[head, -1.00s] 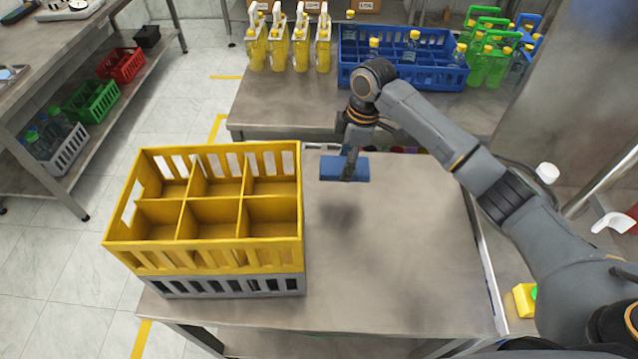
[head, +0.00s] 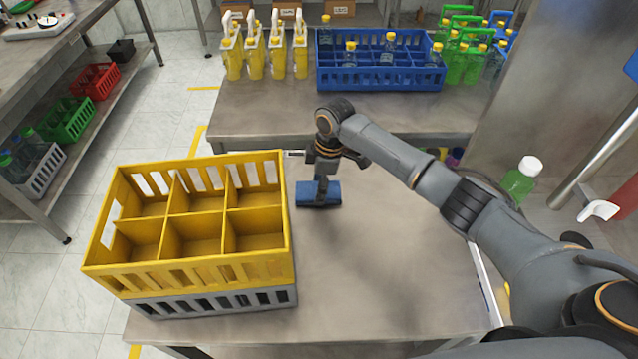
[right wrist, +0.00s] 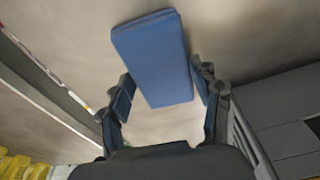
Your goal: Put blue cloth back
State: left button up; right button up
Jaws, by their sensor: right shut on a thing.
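The blue cloth (head: 306,196) is a small flat block-like pad in the head view, just right of the yellow crate on the near steel table (head: 390,285). My right gripper (head: 321,186) points down and is shut on the blue cloth. In the right wrist view the cloth (right wrist: 152,50) sits between the two fingers and extends beyond them. The cloth is at or close above the table top; I cannot tell whether it touches. My left gripper is not in view.
A yellow crate (head: 190,270) with empty compartments stands on a grey crate (head: 215,303) at the table's left. Behind is another table with yellow bottles (head: 255,62), a blue crate (head: 380,80) and green carriers (head: 458,68). The near table's middle and right are clear.

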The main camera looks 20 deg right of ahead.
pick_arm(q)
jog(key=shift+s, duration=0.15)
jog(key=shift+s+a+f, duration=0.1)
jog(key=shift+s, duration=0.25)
pick_arm(e)
jog(key=o, duration=1.1)
pick_arm(q)
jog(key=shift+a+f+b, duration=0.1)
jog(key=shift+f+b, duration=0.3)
jog(key=shift+b, duration=0.05)
pick_arm(e)
notch_tip(320, 180, up, 12)
jog(key=d, duration=0.1)
jog(key=shift+s+d, duration=0.2)
jog(key=shift+d, duration=0.15)
